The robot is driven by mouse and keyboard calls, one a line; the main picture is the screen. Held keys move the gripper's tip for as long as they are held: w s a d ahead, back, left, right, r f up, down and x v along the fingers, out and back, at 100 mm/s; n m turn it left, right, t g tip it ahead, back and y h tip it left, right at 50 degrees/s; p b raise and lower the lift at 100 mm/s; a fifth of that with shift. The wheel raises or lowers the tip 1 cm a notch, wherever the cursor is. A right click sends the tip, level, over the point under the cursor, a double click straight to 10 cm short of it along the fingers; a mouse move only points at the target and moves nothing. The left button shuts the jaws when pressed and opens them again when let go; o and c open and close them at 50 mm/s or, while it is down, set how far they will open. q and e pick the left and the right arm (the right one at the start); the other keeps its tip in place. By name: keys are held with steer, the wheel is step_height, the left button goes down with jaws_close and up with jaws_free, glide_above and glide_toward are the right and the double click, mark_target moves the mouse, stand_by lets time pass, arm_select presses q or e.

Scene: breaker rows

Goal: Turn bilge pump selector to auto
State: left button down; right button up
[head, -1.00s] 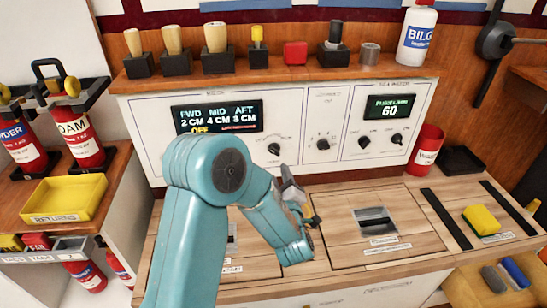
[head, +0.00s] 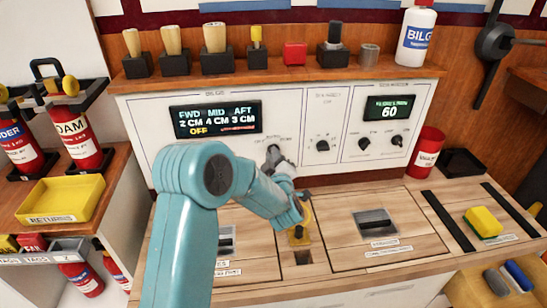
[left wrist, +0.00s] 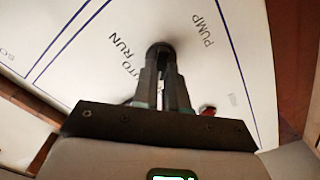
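The bilge pump selector, a black knob (head: 273,150), is on the white panel below and right of the level display (head: 216,119). The display reads FWD 2, MID 4, AFT 3 cm, with OFF in yellow. My left gripper (head: 277,158) is at the knob and covers part of it. In the left wrist view, its two dark fingers (left wrist: 161,70) are close together, with tips on either side of the round black knob (left wrist: 158,49). Contact is unclear. Lettering there reads AUTO, RUN and PUMP; the pointer direction is hidden. My right gripper is out of view.
The shelf above holds several handled tools and a red block (head: 294,53). Wooden hatches (head: 386,239) lie below.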

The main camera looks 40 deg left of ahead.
arm_select(q)
steer(key=shift+m, duration=0.4)
steer(key=shift+w+d+r+m+p, duration=0.1)
steer(key=shift+m+p, duration=0.45)
steer(key=shift+m, duration=1.35)
steer(key=shift+w+r+m+p, duration=0.1)
steer(key=shift+m+p, duration=0.4)
steer(key=shift+m, duration=1.7)
steer(key=c, duration=1.2)
jaws_free()
steer(key=shift+o, duration=0.2)
steer(key=shift+d+f, duration=0.1)
